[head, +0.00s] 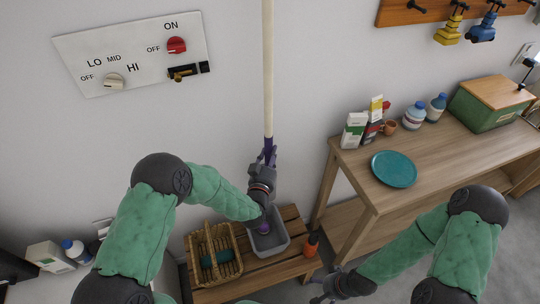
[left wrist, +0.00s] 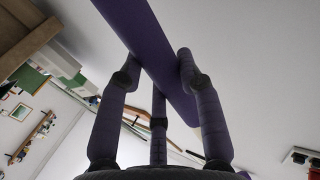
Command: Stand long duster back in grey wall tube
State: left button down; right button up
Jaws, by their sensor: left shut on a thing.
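The long duster has a cream pole (head: 267,70) that stands nearly upright against the wall and runs out of the top of the head view. My left gripper (head: 268,156) is shut around its purple section. In the left wrist view the purple shaft (left wrist: 150,50) passes slantwise between my fingers (left wrist: 158,75). A purple bit (head: 264,229) shows below the gripper, over a grey tub; I cannot tell whether it belongs to the duster. I cannot make out a grey wall tube. My right gripper (head: 324,288) is low at the bottom edge, its fingers too small to judge.
The grey tub (head: 283,240) and a wicker basket (head: 229,269) sit on a low slatted bench (head: 285,270), with an orange-bodied bottle (head: 311,245) beside it. A wooden table (head: 440,165) at right carries a teal plate (head: 394,169), cartons and bottles. A control panel (head: 135,50) is upper left.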

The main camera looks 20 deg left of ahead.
pick_arm(q)
jog(key=shift+f+b, duration=0.4)
jog(key=shift+f, duration=0.05)
jog(key=c, duration=0.8)
grip_release()
jog(key=shift+o, duration=0.2)
jog(key=s, duration=1.2)
jog(key=shift+d, duration=0.25)
jog(key=shift+f, duration=0.1)
